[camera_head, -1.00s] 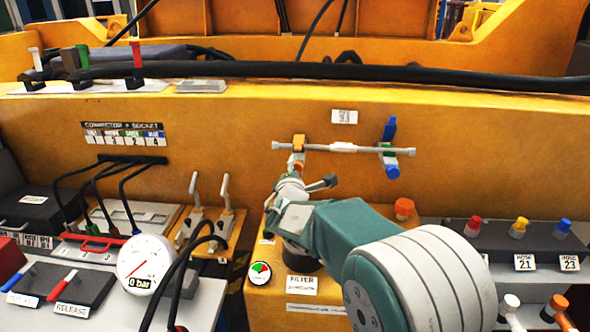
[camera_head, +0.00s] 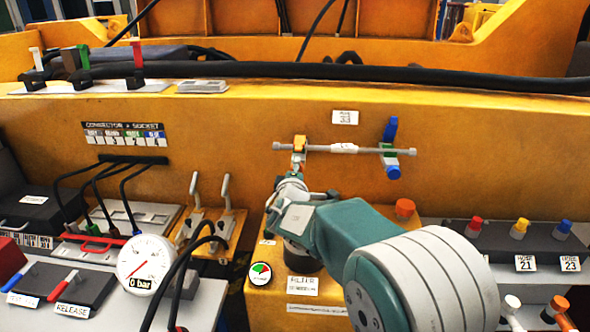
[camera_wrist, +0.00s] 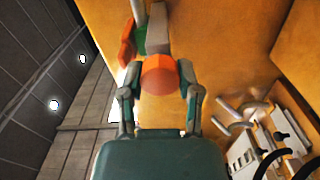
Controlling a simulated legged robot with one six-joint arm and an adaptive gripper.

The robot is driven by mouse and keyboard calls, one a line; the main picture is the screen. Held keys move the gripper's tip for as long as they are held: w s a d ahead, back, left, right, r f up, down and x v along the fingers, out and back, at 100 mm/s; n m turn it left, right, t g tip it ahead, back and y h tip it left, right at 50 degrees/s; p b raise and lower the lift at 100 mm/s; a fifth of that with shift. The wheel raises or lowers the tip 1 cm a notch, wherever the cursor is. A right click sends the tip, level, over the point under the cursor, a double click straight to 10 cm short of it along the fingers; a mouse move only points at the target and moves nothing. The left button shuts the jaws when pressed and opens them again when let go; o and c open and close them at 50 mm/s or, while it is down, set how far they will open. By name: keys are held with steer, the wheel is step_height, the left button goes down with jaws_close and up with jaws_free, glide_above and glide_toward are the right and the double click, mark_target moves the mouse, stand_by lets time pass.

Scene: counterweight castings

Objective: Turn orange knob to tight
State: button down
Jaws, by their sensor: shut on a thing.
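The orange knob (camera_wrist: 160,75) is a round disc between my gripper's fingers in the wrist view. My gripper (camera_wrist: 158,92) is shut on it from both sides. Behind the knob are a green block (camera_wrist: 131,40), a grey block (camera_wrist: 157,28) and an orange handle (camera_wrist: 126,52). In the head view, the clamp's orange handle (camera_head: 299,143) sits at the left end of a grey rod (camera_head: 320,147) on the yellow wall. My gripper (camera_head: 297,168) is just below it and mostly hides the knob. No tight mark is readable.
A second clamp with a blue handle (camera_head: 390,130) and blue knob (camera_head: 393,172) is on the rod's right end. Another orange cap (camera_head: 404,207) stands right of my arm. Grey levers (camera_head: 225,186), a gauge (camera_head: 146,263) and black cables lie to the left.

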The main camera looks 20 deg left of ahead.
steer(key=shift+d+f, duration=0.1)
steer(key=shift+f, duration=0.3)
steer(key=shift+c, duration=1.8)
jaws_free()
steer(key=shift+o, duration=0.3)
steer(key=shift+r, duration=0.2)
steer(key=v, duration=1.1)
steer(key=shift+s+d, duration=0.2)
steer(key=shift+s, duration=0.2)
